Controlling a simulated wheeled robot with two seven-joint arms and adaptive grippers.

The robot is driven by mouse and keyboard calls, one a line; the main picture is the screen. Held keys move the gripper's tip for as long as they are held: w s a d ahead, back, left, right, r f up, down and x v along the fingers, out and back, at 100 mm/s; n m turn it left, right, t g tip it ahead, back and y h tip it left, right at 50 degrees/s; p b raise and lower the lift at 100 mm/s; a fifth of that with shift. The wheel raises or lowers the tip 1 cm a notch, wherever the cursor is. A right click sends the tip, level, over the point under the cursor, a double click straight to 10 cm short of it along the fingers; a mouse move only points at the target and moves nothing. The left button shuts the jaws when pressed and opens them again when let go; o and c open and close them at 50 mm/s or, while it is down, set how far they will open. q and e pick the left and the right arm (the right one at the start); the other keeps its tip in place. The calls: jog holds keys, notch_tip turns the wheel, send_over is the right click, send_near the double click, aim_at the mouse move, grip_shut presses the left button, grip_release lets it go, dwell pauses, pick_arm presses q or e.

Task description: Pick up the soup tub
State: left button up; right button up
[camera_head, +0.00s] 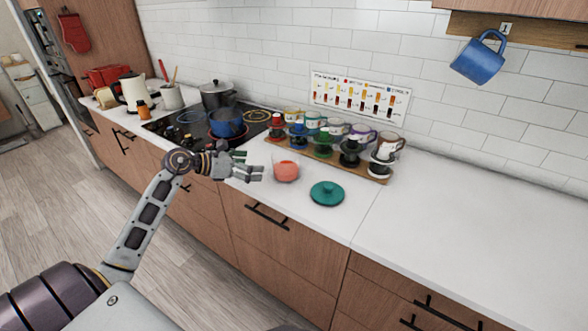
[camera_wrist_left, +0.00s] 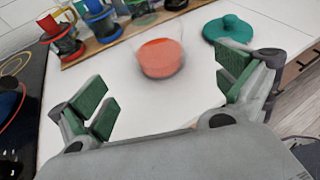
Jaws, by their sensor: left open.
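The soup tub (camera_head: 286,169) is a clear tub with orange-red contents, standing upright on the white counter. It also shows in the left wrist view (camera_wrist_left: 160,58), ahead of the gap between my fingers. A teal lid (camera_head: 327,193) with a knob lies on the counter to the right of the tub, apart from it; it also shows in the left wrist view (camera_wrist_left: 228,29). My left gripper (camera_head: 256,173) is open and empty, just left of the tub, with its green-padded fingers (camera_wrist_left: 165,95) spread wide. My right gripper is in neither view.
A wooden rack (camera_head: 330,159) with several coloured mugs and drippers stands behind the tub. A cooktop (camera_head: 205,136) with a blue pot (camera_head: 226,123) and a grey pot (camera_head: 216,95) is to the left. The counter at the right (camera_head: 460,220) is clear. A blue mug (camera_head: 478,58) hangs above.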

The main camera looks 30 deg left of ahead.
aim_at(274, 163)
pick_arm(q)
jog(key=shift+w+a+r+m, duration=0.1)
jog(key=shift+w+a+m, duration=0.1)
jog(key=shift+w+m, duration=0.45)
jog(key=shift+s, duration=0.15)
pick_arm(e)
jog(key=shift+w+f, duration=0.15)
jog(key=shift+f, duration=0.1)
pick_arm(q)
jog(key=shift+r, duration=0.1)
jog(key=shift+x, duration=3.6)
jog(key=shift+w+d+f, duration=0.3)
jog(key=shift+w, duration=0.15)
jog(key=shift+w+d+f, duration=0.1)
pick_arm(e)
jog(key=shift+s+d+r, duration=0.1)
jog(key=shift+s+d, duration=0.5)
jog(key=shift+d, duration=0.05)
